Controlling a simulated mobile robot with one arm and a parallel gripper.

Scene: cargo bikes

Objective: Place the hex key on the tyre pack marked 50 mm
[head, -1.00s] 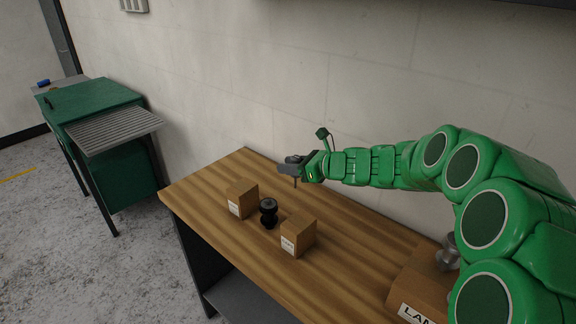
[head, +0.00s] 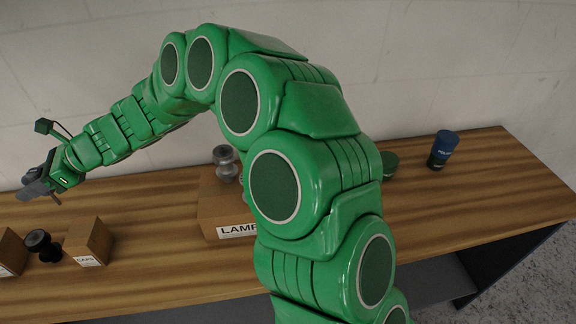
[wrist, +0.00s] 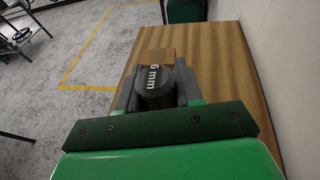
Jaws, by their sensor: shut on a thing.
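My gripper (head: 38,188) is at the far left of the head view, raised over the wooden bench. In the wrist view its fingers (wrist: 156,92) are shut on the hex key (wrist: 153,82), whose dark round end reads "6 mm". A thin shaft hangs down below the gripper in the head view. I cannot make out a tyre pack marked 50 mm in any current view.
On the wooden bench (head: 480,205) stand a small carton (head: 85,238), a black spool-like part (head: 42,246), another carton (head: 8,252), a box labelled "LAMP" (head: 215,208) with a grey metal part (head: 224,160), and a blue-black can (head: 442,150). A green item (head: 390,160) is partly hidden.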

